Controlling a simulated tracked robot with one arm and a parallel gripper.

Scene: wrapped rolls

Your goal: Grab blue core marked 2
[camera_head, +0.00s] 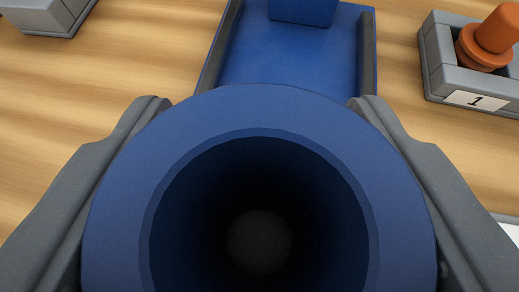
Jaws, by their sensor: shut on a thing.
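A large blue hollow core (258,112) fills the lower middle of the view, its round open end facing the camera. Its inside is dark, with a dim grey spot deep within. My gripper (258,130) is shut on the core, with one grey finger against its left side and one against its right side. No number shows on the visible part of the core. The core hides what lies beneath it.
Beyond the core lies a blue tray (290,60) with dark side rails and a blue block (303,10) at its far end. A grey holder (437,58) marked 1 with an orange piece (490,38) stands at right. A grey box (40,14) is at upper left. Bare wood (130,60) lies between.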

